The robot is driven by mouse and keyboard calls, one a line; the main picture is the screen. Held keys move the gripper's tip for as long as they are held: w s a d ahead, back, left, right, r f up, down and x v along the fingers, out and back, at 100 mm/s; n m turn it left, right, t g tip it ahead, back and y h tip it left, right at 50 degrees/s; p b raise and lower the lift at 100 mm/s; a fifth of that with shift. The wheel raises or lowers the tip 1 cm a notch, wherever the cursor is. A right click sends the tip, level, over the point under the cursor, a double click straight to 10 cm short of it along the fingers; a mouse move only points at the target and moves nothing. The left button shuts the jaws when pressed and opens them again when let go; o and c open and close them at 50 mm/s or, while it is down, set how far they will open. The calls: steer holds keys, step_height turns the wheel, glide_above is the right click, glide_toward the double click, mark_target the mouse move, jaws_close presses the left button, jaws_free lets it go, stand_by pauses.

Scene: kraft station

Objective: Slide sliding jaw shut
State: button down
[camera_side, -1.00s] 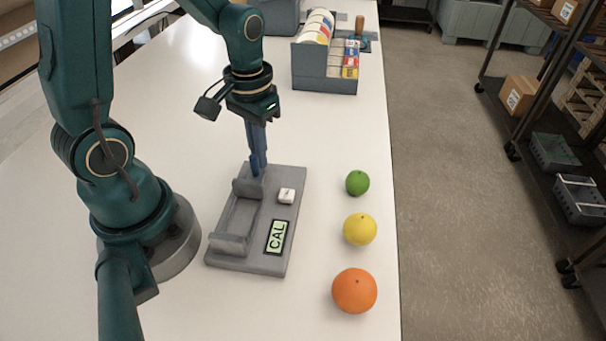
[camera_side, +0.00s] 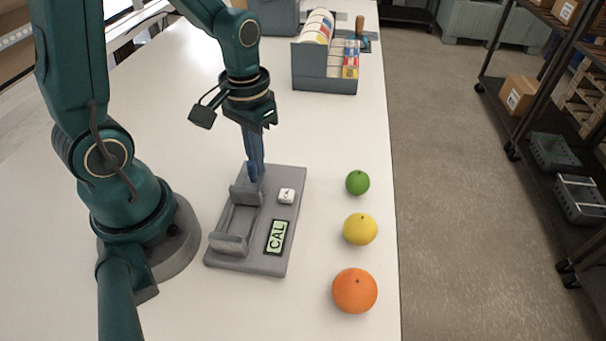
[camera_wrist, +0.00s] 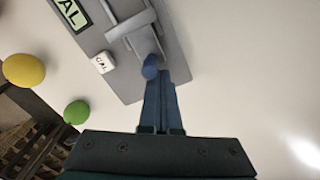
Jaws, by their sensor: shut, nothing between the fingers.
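A grey gauge block (camera_side: 275,215) lies on the white table, with a "CAL" display and a small white button (camera_side: 286,196). Its sliding jaw (camera_side: 243,191) stands at the far end of the rail, and a fixed jaw (camera_side: 229,243) stands at the near end with a gap between them. My gripper (camera_side: 253,176) is shut and empty, pointing down with its blue fingertips at the far side of the sliding jaw. In the wrist view, the fingertips (camera_wrist: 150,70) overlap the sliding jaw (camera_wrist: 143,42); whether they touch is unclear.
A lime (camera_side: 357,183), a lemon (camera_side: 360,229) and an orange (camera_side: 354,290) sit in a row right of the block, near the table edge. A grey rack of rolls (camera_side: 325,75) stands at the back.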

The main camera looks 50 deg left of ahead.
mark_target(246, 187)
steer(key=shift+s+d, duration=0.6)
stand_by(0.3)
steer(key=shift+s+d, duration=0.9)
stand_by(0.4)
steer(key=shift+s+d, duration=1)
steer(key=shift+d, duration=0.1)
steer(key=shift+w+a, duration=0.25)
stand_by(0.6)
